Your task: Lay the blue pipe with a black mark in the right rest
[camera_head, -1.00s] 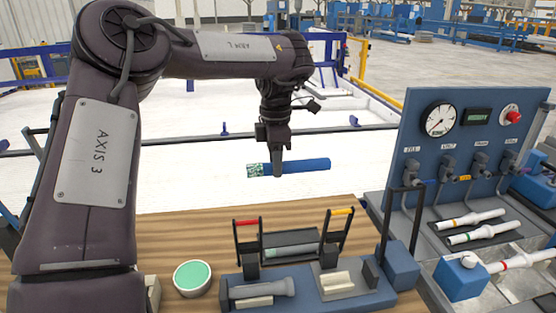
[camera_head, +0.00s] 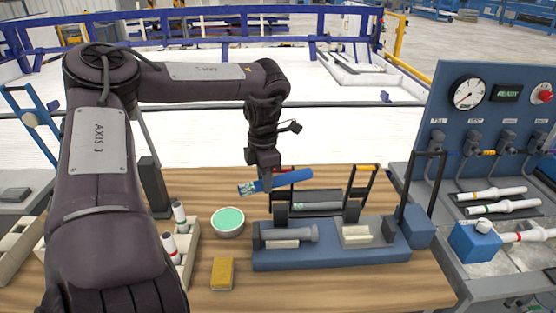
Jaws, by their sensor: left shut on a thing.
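My left gripper (camera_head: 266,182) is shut on the blue pipe (camera_head: 296,177) near its speckled, pale end and holds it above the back of the blue fixture (camera_head: 330,258). The pipe is slightly tilted, its right end higher. I cannot make out a black mark on it. The right rest, a cream block (camera_head: 357,234) on the fixture, looks empty. A grey pipe (camera_head: 290,234) lies at the left rest. Another grey pipe (camera_head: 322,206) lies in a dark tray behind, partly hidden. My right gripper is out of view.
White pipes stand in a rack (camera_head: 187,262) further left. A gauge panel (camera_head: 470,130) stands at right.

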